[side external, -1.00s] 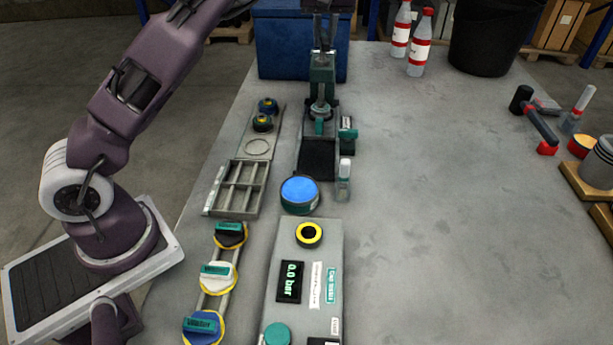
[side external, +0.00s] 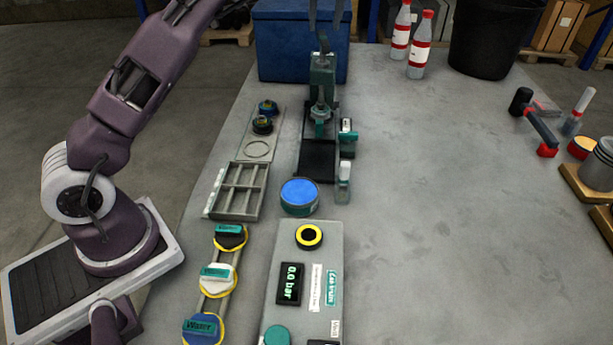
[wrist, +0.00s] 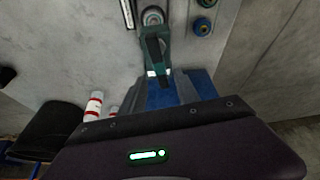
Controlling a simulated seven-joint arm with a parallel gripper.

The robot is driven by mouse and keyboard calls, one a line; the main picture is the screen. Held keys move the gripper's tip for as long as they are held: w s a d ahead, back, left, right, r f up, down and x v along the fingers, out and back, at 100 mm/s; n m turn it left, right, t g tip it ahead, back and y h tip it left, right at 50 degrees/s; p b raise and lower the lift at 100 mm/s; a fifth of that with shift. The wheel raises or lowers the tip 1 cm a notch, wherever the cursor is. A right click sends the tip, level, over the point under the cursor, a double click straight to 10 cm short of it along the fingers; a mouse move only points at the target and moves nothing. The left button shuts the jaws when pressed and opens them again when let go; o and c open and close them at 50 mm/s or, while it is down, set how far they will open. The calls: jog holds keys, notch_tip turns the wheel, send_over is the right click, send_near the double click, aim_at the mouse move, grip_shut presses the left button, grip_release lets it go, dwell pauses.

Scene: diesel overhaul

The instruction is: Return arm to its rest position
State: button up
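My gripper (side external: 325,22) hangs at the top edge of the side view, above the dark green press-like fixture (side external: 321,85). Its two fingers are apart with nothing between them, and its upper body is cut off by the frame. In the wrist view the fingers of my gripper (wrist: 172,85) are also spread. The green fixture (wrist: 155,50) stands just beyond them, and the blue crate (wrist: 165,95) shows in the gap below.
The blue crate (side external: 290,45) stands behind the fixture. Red-capped bottles (side external: 419,50) and a black bin (side external: 490,35) are at the back right. A grey divided tray (side external: 237,191), a blue-topped round tin (side external: 299,196) and a gauge panel (side external: 303,270) lie nearer. The table's middle right is clear.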

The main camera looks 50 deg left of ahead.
jog(key=shift+s+r, duration=0.15)
jog(key=shift+r, duration=0.6)
jog(key=s+d+r+m+t+h, duration=0.1)
jog(key=s+d+r+h, duration=0.2)
jog(key=s, duration=0.5)
jog(key=s+d+r+m+t+h, duration=0.15)
jog(key=s+r, duration=0.25)
jog(key=s, duration=0.4)
jog(key=s+d+f+m, duration=0.4)
jog(key=s+d+f, duration=0.1)
jog(key=s, duration=0.7)
jog(key=s+d+f+m, duration=0.4)
jog(key=s+d, duration=0.4)
jog(key=s, duration=0.4)
jog(key=shift+s+f+y, duration=0.15)
jog(key=shift+f+y, duration=0.2)
jog(key=shift+f, duration=0.2)
